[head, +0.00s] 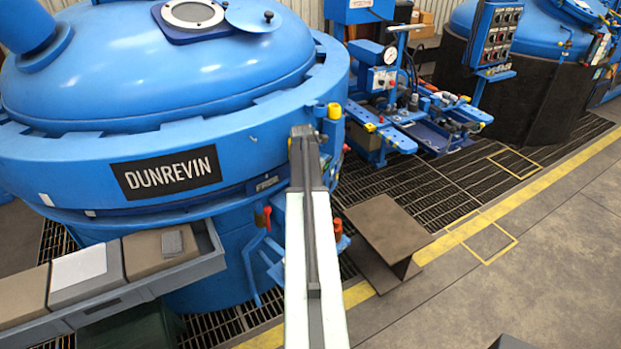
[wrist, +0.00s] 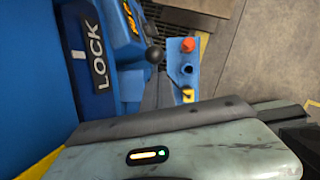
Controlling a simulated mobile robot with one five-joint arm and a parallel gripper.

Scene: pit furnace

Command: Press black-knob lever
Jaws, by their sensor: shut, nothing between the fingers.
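The black-knob lever shows in the wrist view as a round black knob (wrist: 154,55) beside a blue housing, just right of the white-on-black LOCK label (wrist: 97,55). My gripper (wrist: 158,78) is shut and empty, its dark grey fingertips just below the knob in that view. I cannot tell whether they touch it. In the head view my gripper (head: 303,133) is in front of the right rim of the large blue furnace (head: 225,135). I cannot make out the black knob there; my arm may hide it.
A blue bracket (wrist: 180,62) with orange, dark and yellow parts stands right of the knob. In the head view, a red-handled lever (head: 267,216) is left of my arm, a brown steel beam (head: 385,228) right of it. Grey trays with boxes (head: 150,252) sit front left. Floor at right is free.

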